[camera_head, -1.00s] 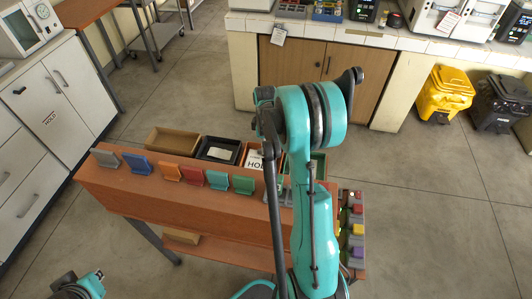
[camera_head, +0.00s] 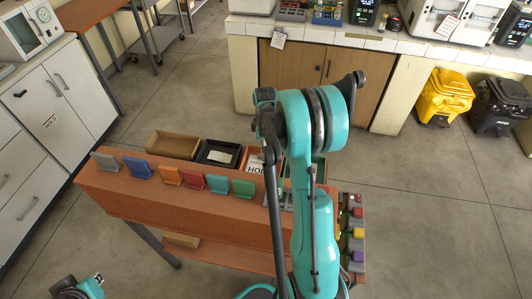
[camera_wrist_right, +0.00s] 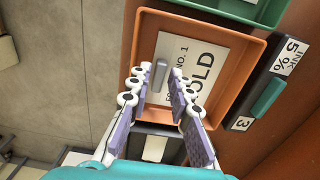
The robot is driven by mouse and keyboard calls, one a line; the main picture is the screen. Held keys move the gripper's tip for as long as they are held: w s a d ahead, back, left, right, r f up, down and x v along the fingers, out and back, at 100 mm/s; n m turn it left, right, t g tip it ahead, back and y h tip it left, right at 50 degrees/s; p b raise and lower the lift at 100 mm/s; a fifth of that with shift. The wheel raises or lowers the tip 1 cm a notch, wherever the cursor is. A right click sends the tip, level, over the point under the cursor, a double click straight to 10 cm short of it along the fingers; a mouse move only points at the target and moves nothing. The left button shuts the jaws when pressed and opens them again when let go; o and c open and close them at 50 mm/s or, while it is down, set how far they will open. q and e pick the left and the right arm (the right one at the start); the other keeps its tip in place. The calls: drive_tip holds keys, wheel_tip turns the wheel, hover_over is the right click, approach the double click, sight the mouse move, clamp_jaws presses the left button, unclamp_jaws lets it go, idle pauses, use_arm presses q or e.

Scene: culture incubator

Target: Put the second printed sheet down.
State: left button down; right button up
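A white printed sheet (camera_wrist_right: 193,62) reading "HOLD" and "NO. 1" lies inside the orange tray (camera_wrist_right: 262,42) in the right wrist view. A small grey tab (camera_wrist_right: 158,76) stands on it. My right gripper (camera_wrist_right: 157,76) is over the tray, its fingers spread on either side of the tab with gaps that look small. In the head view the sheet (camera_head: 255,163) shows partly in the orange tray (camera_head: 243,154), and my right arm hides the gripper. My left gripper (camera_head: 95,281) is at the bottom left, away from the trays; its finger opening is too small to judge.
A brown tray (camera_head: 172,145), a black tray (camera_head: 205,160) with a white piece inside and a green tray (camera_head: 320,170) flank the orange one. Several coloured clips, one of them blue (camera_head: 138,167), stand along the bench (camera_head: 150,200). Open floor lies behind the trays.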

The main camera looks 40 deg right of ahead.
wheel_tip(320, 180, up, 10)
drive_tip(key=p, duration=0.3)
drive_tip(key=shift+r, duration=0.1)
idle(0.3)
